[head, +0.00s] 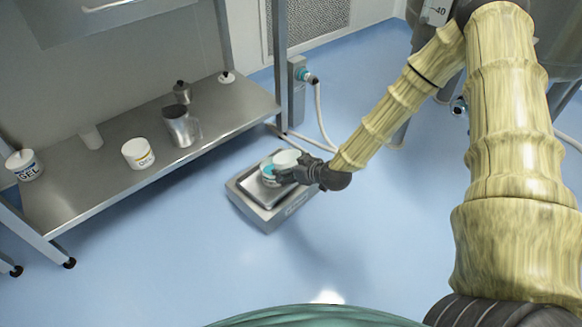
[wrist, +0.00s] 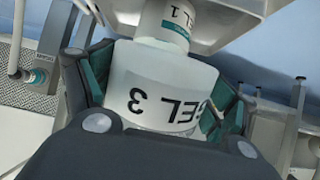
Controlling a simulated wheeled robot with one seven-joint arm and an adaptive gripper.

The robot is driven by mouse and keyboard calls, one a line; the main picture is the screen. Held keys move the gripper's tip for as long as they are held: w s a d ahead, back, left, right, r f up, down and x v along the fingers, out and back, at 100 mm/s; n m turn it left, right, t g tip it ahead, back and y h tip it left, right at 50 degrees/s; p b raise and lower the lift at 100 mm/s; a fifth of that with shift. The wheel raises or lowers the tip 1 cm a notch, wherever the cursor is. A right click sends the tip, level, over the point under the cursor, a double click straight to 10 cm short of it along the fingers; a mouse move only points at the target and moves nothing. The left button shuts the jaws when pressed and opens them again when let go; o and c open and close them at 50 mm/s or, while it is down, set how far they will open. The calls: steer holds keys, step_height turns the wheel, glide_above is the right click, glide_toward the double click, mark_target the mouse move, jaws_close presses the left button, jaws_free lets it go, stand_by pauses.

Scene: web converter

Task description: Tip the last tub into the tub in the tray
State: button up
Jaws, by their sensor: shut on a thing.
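My gripper (head: 298,173) is shut on a white tub (wrist: 160,75) marked GEL 3, with a pad on each side of it. The held tub also shows in the head view (head: 287,158) as a white shape over the tray. The other tub (wrist: 168,22), marked GEL 1, has a teal band and lies just beyond the held one. It stands in the metal tray (head: 249,189), partly hidden by my gripper. The insides of both tubs are hidden.
The tray sits on a low grey stand (head: 268,219) on the blue floor. A steel bench (head: 110,185) at left holds a GEL tub (head: 22,165), a white cup (head: 91,137), a labelled white tub (head: 138,153) and a metal jug (head: 180,125). A hose (head: 319,115) runs behind the stand.

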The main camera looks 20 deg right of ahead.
mark_target(284, 159)
steer(key=shift+w+a+f+g+h+p, duration=0.15)
steer(key=shift+w+f+g+h+p, duration=0.15)
steer(key=shift+g+p, duration=0.25)
steer(key=shift+w+a+f+g+h+p, duration=0.1)
steer(key=shift+w+f+g+h+p, duration=0.1)
steer(key=shift+w+g+p, duration=0.3)
steer(key=shift+s+f+g+h+p, duration=0.1)
steer(key=shift+f+g+h+p, duration=0.15)
steer(key=shift+g+p, duration=0.55)
steer(key=shift+s+f+g+h+p, duration=0.1)
steer(key=shift+f+g+h+p, duration=0.15)
steer(key=shift+g+p, duration=0.5)
steer(key=shift+w+r+g+h+p, duration=0.25)
steer(key=shift+r+g+p, duration=0.4)
steer(key=shift+g, duration=0.45)
steer(key=shift+r+g+h+p, duration=0.35)
steer(key=shift+g+p, duration=0.05)
steer(key=shift+g, duration=0.4)
steer(key=shift+w+a+r+g+h+p, duration=0.2)
steer(key=shift+w+r+g+h+p, duration=0.3)
steer(key=shift+g+p, duration=0.85)
steer(key=shift+r+p, duration=0.3)
steer(key=shift+p, duration=0.5)
steer(key=shift+w+a+r+g, duration=0.15)
steer(key=shift+w+g, duration=0.15)
steer(key=shift+g, duration=0.25)
